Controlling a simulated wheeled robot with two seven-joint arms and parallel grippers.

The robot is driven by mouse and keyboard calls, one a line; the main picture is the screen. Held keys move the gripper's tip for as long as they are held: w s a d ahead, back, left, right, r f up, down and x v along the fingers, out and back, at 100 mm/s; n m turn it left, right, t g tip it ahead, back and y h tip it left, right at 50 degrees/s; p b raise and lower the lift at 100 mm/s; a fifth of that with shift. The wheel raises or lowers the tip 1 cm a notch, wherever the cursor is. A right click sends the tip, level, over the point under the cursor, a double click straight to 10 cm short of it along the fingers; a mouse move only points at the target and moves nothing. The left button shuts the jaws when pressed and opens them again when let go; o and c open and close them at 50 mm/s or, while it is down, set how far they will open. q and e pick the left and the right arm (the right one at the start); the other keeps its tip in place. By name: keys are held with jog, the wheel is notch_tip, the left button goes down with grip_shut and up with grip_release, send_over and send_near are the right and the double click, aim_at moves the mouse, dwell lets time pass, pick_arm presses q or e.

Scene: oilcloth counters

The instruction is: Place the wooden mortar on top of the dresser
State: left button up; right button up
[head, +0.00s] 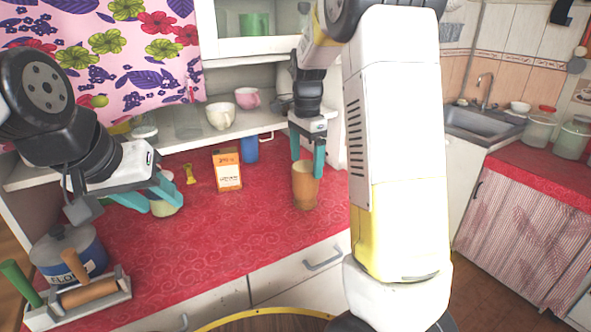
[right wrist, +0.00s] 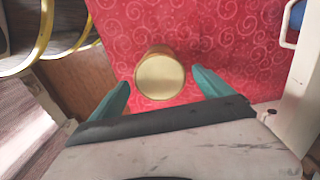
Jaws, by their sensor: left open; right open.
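A brown wooden cup-shaped vessel, which looks like the mortar (head: 305,190), stands upright on the red patterned top of the dresser (head: 245,225). In the right wrist view the mortar (right wrist: 160,78) shows from above, with its round mouth between the finger tips. My right gripper (head: 307,166) is open at the mortar's upper part, fingers pointing down; the right wrist view shows red gaps on both sides between mortar and fingers (right wrist: 160,84). My left gripper (head: 158,196) is open over the left part of the top, beside a small pale green vessel (head: 166,208) that it partly hides.
An orange box (head: 227,170), a blue cup (head: 249,149) and a yellow item (head: 190,174) stand behind. A shelf above holds a cream cup (head: 220,116) and a pink cup (head: 247,98). The middle is clear.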

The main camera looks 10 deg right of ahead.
notch_tip(320, 180, up, 6)
jog(key=s+r+n+t+y, duration=0.1)
jog(key=s+r+n, duration=0.15)
jog(key=s, duration=0.35)
jog(key=s+r+n+t+y, duration=0.1)
jog(key=s+r+n+t, duration=0.1)
jog(key=s+n, duration=0.3)
jog(key=s+a+f+n+t, duration=0.2)
jog(key=s+n, duration=0.5)
jog(key=s, duration=0.6)
jog(key=shift+s+t, duration=0.15)
jog(key=shift+t, duration=0.45)
jog(key=shift+a, duration=0.1)
